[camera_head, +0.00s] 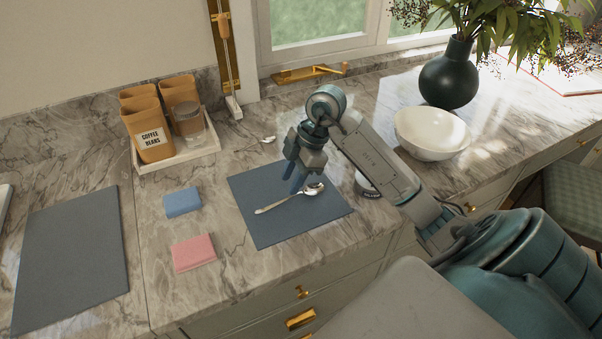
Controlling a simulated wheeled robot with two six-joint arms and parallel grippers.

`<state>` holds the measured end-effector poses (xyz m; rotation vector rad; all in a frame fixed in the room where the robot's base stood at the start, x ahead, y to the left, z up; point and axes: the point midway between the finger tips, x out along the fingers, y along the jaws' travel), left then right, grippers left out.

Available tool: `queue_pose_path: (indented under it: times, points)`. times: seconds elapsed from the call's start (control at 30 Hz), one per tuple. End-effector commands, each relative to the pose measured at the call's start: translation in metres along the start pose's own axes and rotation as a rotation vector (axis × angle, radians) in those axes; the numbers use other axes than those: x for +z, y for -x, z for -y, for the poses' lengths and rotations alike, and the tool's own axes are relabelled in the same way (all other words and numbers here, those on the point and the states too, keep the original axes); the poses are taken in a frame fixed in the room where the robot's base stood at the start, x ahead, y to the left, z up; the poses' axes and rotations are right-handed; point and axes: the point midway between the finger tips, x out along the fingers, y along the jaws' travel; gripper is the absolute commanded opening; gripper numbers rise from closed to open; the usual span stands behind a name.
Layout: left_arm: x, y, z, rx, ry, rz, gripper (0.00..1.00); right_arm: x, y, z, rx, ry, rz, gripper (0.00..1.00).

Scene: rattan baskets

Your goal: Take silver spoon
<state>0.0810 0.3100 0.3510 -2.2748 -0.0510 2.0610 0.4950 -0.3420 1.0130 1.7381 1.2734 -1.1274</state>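A silver spoon (283,201) lies on a dark blue-grey mat (262,228) on the marble counter. Its bowl points up and to the right, and its handle points to the lower left. My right gripper (296,187) points down just above the spoon, near where the handle meets the bowl. Its dark blue fingertips are close to the spoon; I cannot tell whether they touch it or how far apart they are. My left gripper is out of view.
A blue sponge (182,202) and a pink sponge (193,253) lie left of the mat. A tray (181,160) holds coffee bags and a jar. A white bowl (432,136) and a dark vase (449,79) stand at the right. Another grey mat (72,257) lies at the left.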

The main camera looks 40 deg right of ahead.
Motion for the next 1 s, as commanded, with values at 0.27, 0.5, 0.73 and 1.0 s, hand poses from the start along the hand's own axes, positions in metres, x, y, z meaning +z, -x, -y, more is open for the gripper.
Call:
queue_pose_path:
  times: [0.27,0.5,0.73,1.0]
  points:
    - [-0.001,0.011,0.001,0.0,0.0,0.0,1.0,-0.003,-0.021,0.0,-0.004,-0.001,-0.005,0.34]
    - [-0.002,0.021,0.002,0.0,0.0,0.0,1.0,-0.003,-0.053,-0.001,-0.002,0.0,-0.004,0.34]
    - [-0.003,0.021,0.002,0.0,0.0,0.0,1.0,-0.002,-0.06,-0.002,0.0,0.001,-0.001,0.34]
    - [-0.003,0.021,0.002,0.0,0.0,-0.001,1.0,-0.002,-0.059,-0.002,0.0,0.001,-0.002,0.0]
